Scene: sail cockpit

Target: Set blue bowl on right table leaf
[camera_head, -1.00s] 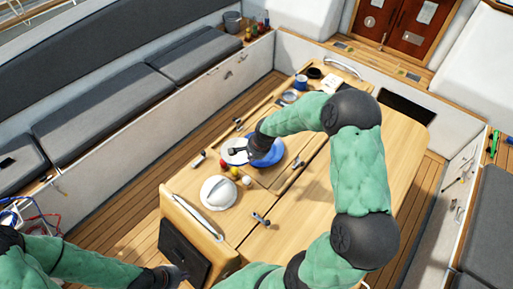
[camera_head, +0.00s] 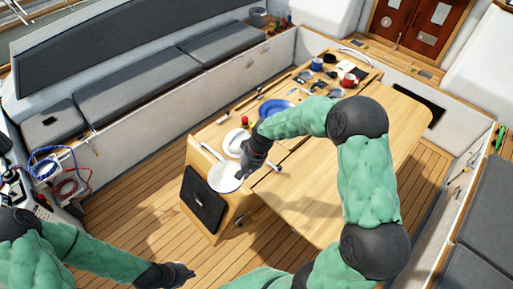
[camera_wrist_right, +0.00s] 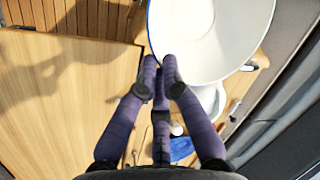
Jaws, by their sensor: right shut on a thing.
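The blue bowl (camera_head: 222,178) shows its white inside in the head view, above the table's near end. Its white inside and blue rim also show in the right wrist view (camera_wrist_right: 212,35). My right gripper (camera_head: 244,168) is shut on the bowl's rim; its fingertips meet the rim in the wrist view (camera_wrist_right: 161,62). The bowl looks tilted, with its outside mostly hidden. The right table leaf (camera_head: 325,190) is a bare wooden surface to the right of the gripper. My left gripper (camera_head: 182,274) hangs low over the floor, away from the table; its fingers are too small to read.
A blue plate (camera_head: 272,110), a white dish (camera_head: 236,142) and a red item (camera_head: 246,121) lie on the table's middle. Mugs and small items crowd its far end. Grey cushioned benches (camera_head: 150,85) run along the left. The leaf's surface is clear.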

